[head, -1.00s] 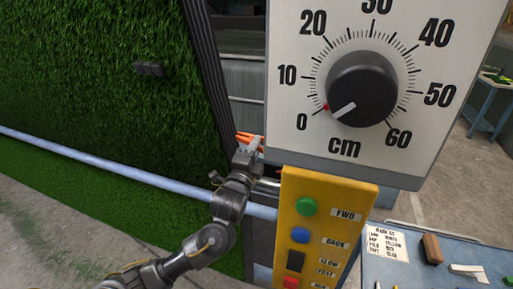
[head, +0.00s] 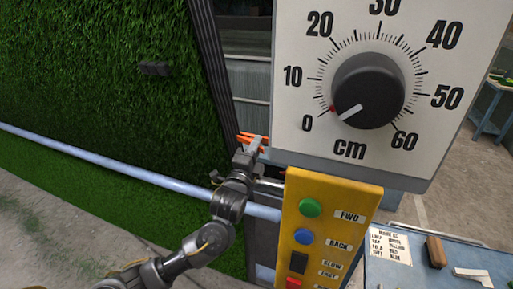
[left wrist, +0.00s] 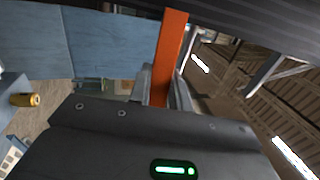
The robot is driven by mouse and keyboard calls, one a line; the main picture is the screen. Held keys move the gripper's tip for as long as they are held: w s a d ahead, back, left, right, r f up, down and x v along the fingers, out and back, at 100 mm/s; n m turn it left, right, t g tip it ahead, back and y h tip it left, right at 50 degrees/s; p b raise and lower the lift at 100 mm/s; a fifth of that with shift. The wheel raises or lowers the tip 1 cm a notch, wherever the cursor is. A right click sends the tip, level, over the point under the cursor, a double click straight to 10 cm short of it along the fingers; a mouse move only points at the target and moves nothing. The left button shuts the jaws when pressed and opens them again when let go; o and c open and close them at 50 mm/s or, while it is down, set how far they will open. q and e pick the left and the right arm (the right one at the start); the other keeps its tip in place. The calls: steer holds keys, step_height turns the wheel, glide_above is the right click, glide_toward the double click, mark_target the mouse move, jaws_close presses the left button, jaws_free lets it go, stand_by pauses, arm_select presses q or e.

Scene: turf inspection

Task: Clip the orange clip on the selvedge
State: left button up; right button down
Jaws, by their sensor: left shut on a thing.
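The orange clip (head: 247,139) is held in my left gripper (head: 250,148), beside the dark strip along the turf's right edge. In the left wrist view the orange clip (left wrist: 169,58) sticks out between the fingers of my left gripper (left wrist: 165,90), its far end close to a dark ribbed band (left wrist: 240,25). I cannot tell whether the clip touches that edge. The dark edge strip, likely the selvedge (head: 212,75), runs down the right side of the hanging green turf (head: 90,60). My right gripper is not in view.
A large dial panel (head: 300,130) with its knob (head: 368,90) stands right of the gripper. Below it is a yellow button box (head: 330,215). A pale blue bar (head: 100,165) crosses the turf. A blue bench (head: 400,265) with small items is at lower right.

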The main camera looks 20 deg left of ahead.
mark_target(247, 144)
arm_select(q)
steer(key=shift+a, duration=0.25)
steer(key=shift+a, duration=0.35)
steer(key=shift+w+a, duration=0.1)
steer(key=shift+a, duration=0.4)
stand_by(0.3)
steer(key=shift+a, duration=0.3)
steer(key=shift+f, duration=0.1)
stand_by(0.9)
steer(key=o, duration=0.5)
steer(key=shift+a, duration=0.1)
steer(key=shift+c, duration=0.2)
steer(key=o, duration=0.4)
steer(key=shift+a, duration=0.1)
